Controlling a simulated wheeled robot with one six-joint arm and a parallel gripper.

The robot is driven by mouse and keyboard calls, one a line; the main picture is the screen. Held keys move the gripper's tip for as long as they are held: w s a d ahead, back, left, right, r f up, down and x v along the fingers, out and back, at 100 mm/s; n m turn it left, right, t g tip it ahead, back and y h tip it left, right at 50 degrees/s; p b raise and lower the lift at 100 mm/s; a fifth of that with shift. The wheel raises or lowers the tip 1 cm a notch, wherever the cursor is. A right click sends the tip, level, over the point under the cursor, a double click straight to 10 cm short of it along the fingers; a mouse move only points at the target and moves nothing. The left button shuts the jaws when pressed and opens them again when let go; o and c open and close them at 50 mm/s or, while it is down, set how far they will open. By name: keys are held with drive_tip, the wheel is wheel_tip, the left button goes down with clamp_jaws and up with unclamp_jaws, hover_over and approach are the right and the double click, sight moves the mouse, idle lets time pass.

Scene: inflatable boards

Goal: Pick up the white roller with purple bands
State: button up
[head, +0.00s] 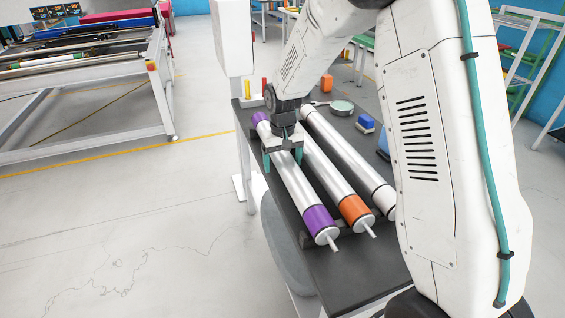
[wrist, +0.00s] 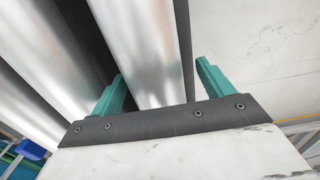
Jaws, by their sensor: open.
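The white roller with purple bands (head: 301,186) lies on the dark table at its left side, a purple band at each end. In the wrist view the pale roller (wrist: 147,50) runs between the two teal fingers. My gripper (head: 283,160) is over the middle of this roller, its fingers pointing down on either side. The gripper is open, and a gap shows between the right finger and the roller in the wrist view (wrist: 160,85). Whether the left finger touches the roller I cannot tell.
A roller with an orange band (head: 355,208) lies close on the right, and another pale roller (head: 340,150) beyond it. The floor to the left is clear.

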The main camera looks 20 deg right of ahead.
sight(283, 154)
drive_tip(key=c, duration=1.6)
drive_tip(key=shift+c, duration=0.2)
drive_tip(key=shift+r, duration=0.15)
wheel_tip(283, 154, up, 10)
drive_tip(key=shift+f, duration=0.1)
